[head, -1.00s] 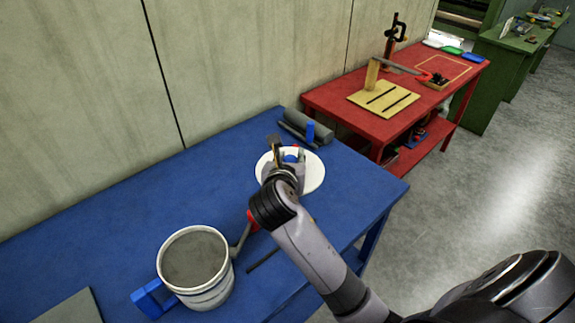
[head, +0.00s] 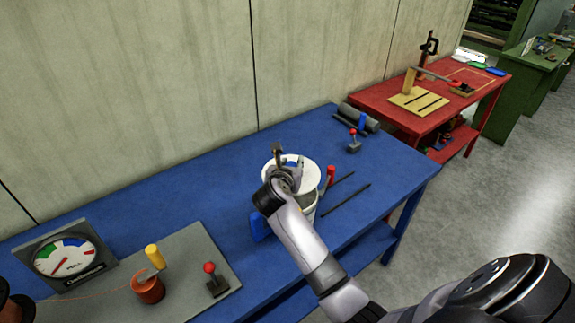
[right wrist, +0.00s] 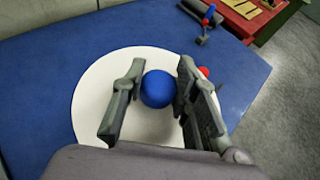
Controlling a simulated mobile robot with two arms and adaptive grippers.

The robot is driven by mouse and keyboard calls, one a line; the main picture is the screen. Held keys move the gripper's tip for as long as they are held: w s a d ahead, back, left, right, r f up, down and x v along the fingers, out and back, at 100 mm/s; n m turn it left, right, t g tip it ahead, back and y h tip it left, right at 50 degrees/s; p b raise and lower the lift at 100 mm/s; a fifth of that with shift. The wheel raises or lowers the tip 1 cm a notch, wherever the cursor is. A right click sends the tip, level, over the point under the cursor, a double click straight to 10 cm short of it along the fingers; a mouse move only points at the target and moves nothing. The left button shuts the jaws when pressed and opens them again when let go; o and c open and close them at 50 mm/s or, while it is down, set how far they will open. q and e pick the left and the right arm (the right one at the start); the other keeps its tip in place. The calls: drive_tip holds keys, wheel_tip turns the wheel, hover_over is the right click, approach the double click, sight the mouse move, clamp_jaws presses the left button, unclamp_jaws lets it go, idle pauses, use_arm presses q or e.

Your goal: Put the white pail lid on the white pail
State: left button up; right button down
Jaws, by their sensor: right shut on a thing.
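The white pail lid (head: 310,171) is a white disc with a blue knob, which shows in the right wrist view (right wrist: 157,89). My right gripper (head: 287,168) has its fingers on either side of the knob and is shut on it. The white pail (head: 309,213) stands on the blue table, largely hidden by my right arm and the lid. The lid is over the pail's mouth in the head view; I cannot tell whether it touches the rim. My left gripper is not in view.
The blue table (head: 200,190) carries a grey board (head: 190,266) with a dial, an orange spool and a red-knobbed lever at left. A blue block (head: 260,226) is beside the pail. A red-handled tool (head: 330,176) and dark rods lie right of it. A red table (head: 450,125) stands beyond.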

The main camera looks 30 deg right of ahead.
drive_tip(key=shift+w+d+f, duration=0.1)
drive_tip(key=shift+d+f, duration=0.05)
drive_tip(key=shift+d, duration=0.2)
drive_tip(key=shift+a+r+p, duration=0.15)
drive_tip(key=shift+r+p, duration=0.1)
drive_tip(key=shift+p, duration=0.55)
drive_tip(key=shift+f, duration=2.2)
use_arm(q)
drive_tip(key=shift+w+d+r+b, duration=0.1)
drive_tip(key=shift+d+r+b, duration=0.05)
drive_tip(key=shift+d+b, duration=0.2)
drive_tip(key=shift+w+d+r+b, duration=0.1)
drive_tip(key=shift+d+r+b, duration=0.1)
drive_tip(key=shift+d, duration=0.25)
use_arm(e)
wheel_tip(320, 180, down, 2)
drive_tip(key=shift+f, duration=0.15)
